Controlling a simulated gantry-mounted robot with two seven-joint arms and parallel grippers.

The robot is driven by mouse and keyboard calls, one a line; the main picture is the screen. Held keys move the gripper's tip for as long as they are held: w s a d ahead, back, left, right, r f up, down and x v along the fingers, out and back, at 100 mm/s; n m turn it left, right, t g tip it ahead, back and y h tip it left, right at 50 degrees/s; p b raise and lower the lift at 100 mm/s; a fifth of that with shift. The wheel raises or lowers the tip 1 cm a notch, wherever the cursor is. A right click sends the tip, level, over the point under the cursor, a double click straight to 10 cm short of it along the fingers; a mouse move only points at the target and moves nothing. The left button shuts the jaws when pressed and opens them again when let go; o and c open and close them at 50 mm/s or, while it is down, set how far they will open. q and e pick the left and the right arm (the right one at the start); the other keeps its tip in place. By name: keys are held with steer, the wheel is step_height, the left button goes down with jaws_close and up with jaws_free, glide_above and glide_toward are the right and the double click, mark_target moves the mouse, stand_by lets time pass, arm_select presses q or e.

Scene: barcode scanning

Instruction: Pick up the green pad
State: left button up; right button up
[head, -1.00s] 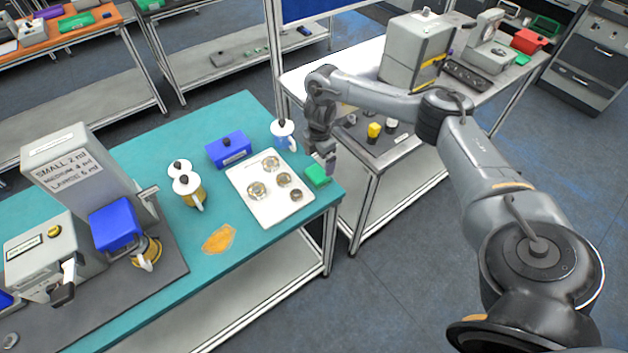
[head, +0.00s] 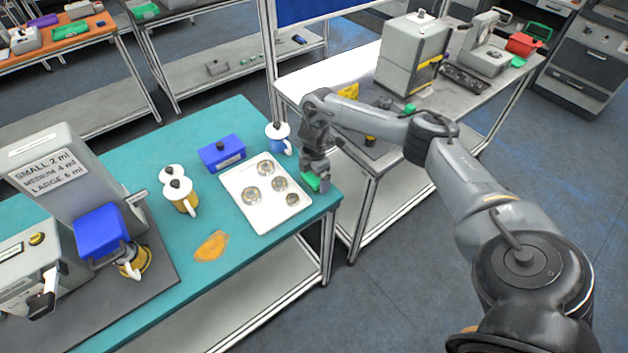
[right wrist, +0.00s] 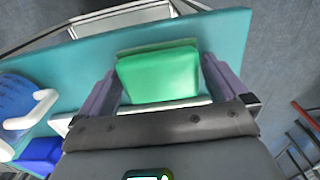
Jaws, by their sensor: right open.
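The green pad (head: 312,182) lies on the teal table (head: 225,120) near its right edge, beside the white tray. In the right wrist view the green pad (right wrist: 160,75) sits between the two fingers of my right gripper (right wrist: 165,80), with a narrow gap at each side. In the head view my right gripper (head: 315,178) is directly over the pad and partly covers it. The right gripper is open. My left gripper is in neither view.
A white tray (head: 240,187) with several round burners is just left of the pad. A blue-and-white pot (head: 278,138) and a blue box (head: 222,152) stand behind it. An orange cloth (head: 211,246) lies at the front. A grey side table (head: 372,160) stands at the right.

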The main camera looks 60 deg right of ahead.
steer(key=c, duration=0.8)
steer(key=shift+r, duration=0.1)
steer(key=shift+r+p, duration=0.3)
steer(key=shift+r, duration=0.1)
step_height(320, 180, up, 4)
steer(key=shift+p, duration=1.2)
steer(key=shift+s+d+r, duration=1)
steer(key=shift+s+d, duration=0.1)
steer(key=shift+s, duration=0.5)
steer(key=shift+s+d+r, duration=1)
steer(key=shift+s+d, duration=0.05)
steer(key=shift+s, duration=0.6)
steer(key=shift+s+d+r, duration=1)
steer(key=shift+s+d, duration=0.1)
steer(key=shift+s, duration=0.5)
